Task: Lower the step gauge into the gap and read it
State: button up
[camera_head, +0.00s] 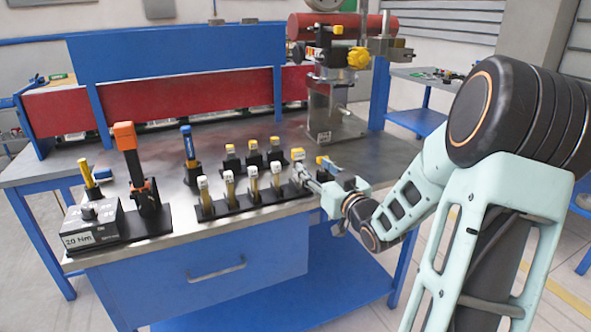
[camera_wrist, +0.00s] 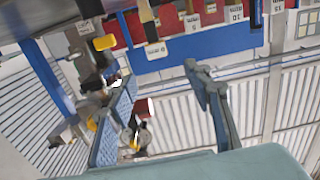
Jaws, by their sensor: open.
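My gripper (camera_head: 312,172) is at the right end of the rack, near the bench's front edge. In the wrist view its fingers (camera_wrist: 158,80) are spread apart, with nothing clearly held. A metal fixture (camera_head: 318,110) with a yellow knob (camera_head: 359,56) and a red cylinder (camera_head: 372,27) stands behind; the gap cannot be made out.
A grey box marked 2.0 Nm (camera_head: 90,223) and an orange-topped tool (camera_head: 137,165) stand on the left. A blue-topped tool (camera_head: 190,155) stands in the middle. Red and blue panels (camera_head: 175,88) bound the back. Bare bench top (camera_head: 368,147) lies at the right.

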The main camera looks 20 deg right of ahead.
aim_at(299, 153)
jog(key=w, duration=0.9)
jog(key=shift+w+d+f, duration=0.1)
jog(key=shift+w+f, duration=0.1)
jog(key=shift+f, duration=0.05)
jog(key=shift+w, duration=0.6)
jog(key=shift+c, duration=0.4)
grip_shut()
jog(key=shift+r, duration=0.1)
